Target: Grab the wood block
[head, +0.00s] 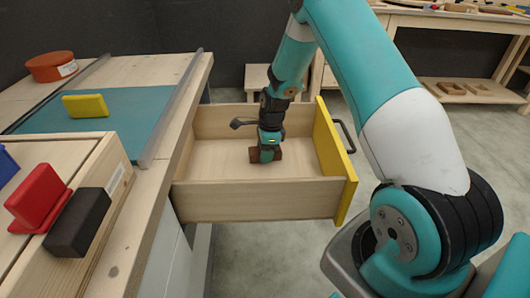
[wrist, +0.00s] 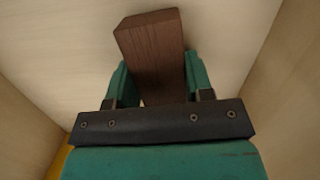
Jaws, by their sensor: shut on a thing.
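The wood block (wrist: 154,50) is dark brown with a visible grain. In the wrist view it stands between the two teal fingers of my gripper (wrist: 155,85), which are shut on it. In the head view my gripper (head: 266,153) reaches down into the open drawer (head: 215,196), and the block (head: 278,155) shows as a small brown shape at the fingertips, low in the drawer. I cannot tell whether the block touches the drawer floor. Its lower part is hidden by the fingers and gripper body.
The drawer has pale wood walls around my gripper and a yellow front (head: 333,150) with a dark handle. On the left bench are a red block (head: 37,197), a black block (head: 78,222), a yellow block (head: 86,105) on a teal mat (head: 125,112), and a round orange-brown container (head: 51,66).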

